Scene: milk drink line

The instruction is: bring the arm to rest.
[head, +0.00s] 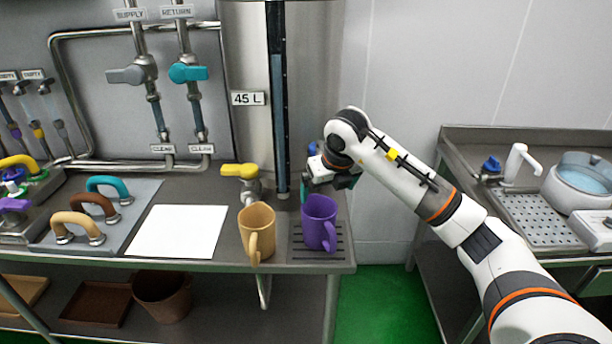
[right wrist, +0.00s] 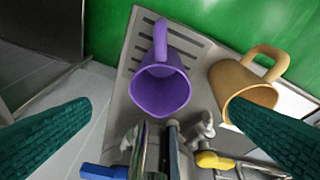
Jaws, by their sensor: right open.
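My right arm comes in from the right in the head view and reaches to the counter. Its gripper (head: 322,184) is just above and behind the purple mug (head: 319,222). In the right wrist view the two teal fingers of the right gripper (right wrist: 160,106) are wide apart with nothing held. The purple mug (right wrist: 160,88) shows between them, apart from both. The purple mug stands upright on a slotted drip grate (head: 299,253). My left arm and gripper are not in view.
A tan mug (head: 257,232) stands left of the purple one, under a yellow-handled tap (head: 240,171). A white sheet (head: 178,231) lies farther left beside several coloured handles. A steel sink unit (head: 541,212) stands at right. Green floor shows between the counters.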

